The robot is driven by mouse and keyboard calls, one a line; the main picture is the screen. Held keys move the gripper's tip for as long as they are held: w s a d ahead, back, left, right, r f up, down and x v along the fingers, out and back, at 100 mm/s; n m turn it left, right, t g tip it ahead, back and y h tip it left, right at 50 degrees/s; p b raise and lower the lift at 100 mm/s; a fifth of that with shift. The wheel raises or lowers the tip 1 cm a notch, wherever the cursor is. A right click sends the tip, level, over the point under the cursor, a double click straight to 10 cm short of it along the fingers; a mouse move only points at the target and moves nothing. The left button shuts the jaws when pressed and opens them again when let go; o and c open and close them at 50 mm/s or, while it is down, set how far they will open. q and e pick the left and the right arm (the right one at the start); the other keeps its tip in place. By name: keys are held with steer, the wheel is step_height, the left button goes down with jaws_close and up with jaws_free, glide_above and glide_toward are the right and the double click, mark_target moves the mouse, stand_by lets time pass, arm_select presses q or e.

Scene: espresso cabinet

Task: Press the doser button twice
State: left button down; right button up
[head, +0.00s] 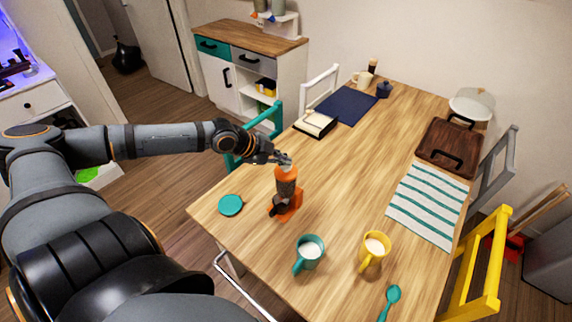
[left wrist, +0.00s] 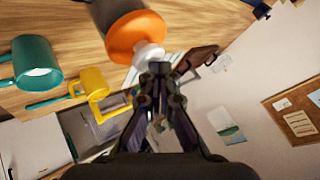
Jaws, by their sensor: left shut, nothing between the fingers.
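The doser (head: 287,176) is an orange device with a dark middle, upright on the wooden table. In the left wrist view its orange cap (left wrist: 138,35) carries a pale round button (left wrist: 149,54). My left gripper (head: 284,158) is shut and empty at the top of the doser. In the left wrist view its fingertips (left wrist: 158,70) are right beside the button and overlap its edge. I cannot tell whether they touch it. In the head view the gripper partly hides the button. My right gripper is not in view.
A teal lid (head: 230,205) lies left of the doser. A teal mug (head: 309,254), a yellow mug (head: 374,250) and a teal spoon (head: 391,299) are towards the front. A striped cloth (head: 427,204) lies right. The table's middle is clear.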

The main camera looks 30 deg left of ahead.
arm_select(q)
steer(key=shift+f+b, duration=0.35)
steer(key=shift+f, duration=0.1)
steer(key=shift+r, duration=0.15)
stand_by(0.4)
steer(key=shift+r+p, duration=1.15)
steer(key=shift+p, duration=0.15)
step_height(320, 180, up, 5)
steer(key=p, duration=0.5)
steer(key=shift+r, duration=0.1)
